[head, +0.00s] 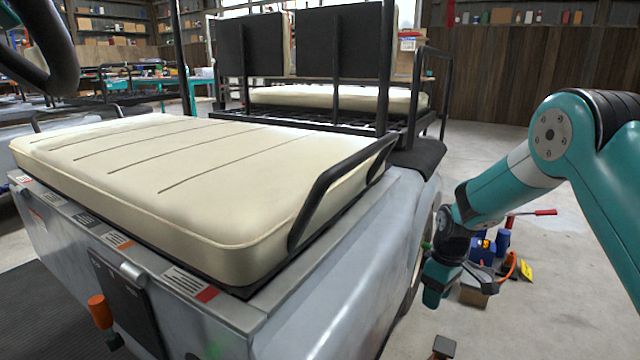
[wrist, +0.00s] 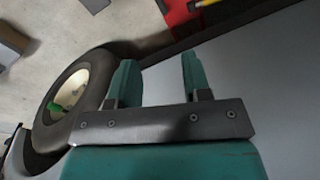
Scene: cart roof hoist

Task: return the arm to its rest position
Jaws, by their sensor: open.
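My gripper (wrist: 156,78) shows in the wrist view with its two teal fingers apart and nothing between them. In the head view my gripper (head: 432,296) hangs low at the end of my teal arm, to the right of the cart. The cart's grey side panel (wrist: 225,65) fills much of the wrist view beyond the fingers. A wheel with a dark tyre and a pale hub (wrist: 82,92) is to the left of the fingers. I cannot tell how far the fingers are from the cart's side.
The cart's cream seat cushion (head: 180,180) has a black armrest rail (head: 318,195) on its right. Blue containers (head: 481,252), a cardboard box (head: 475,293) and a yellow item (head: 526,269) stand on the floor behind my gripper. Floor at the lower right is mostly clear.

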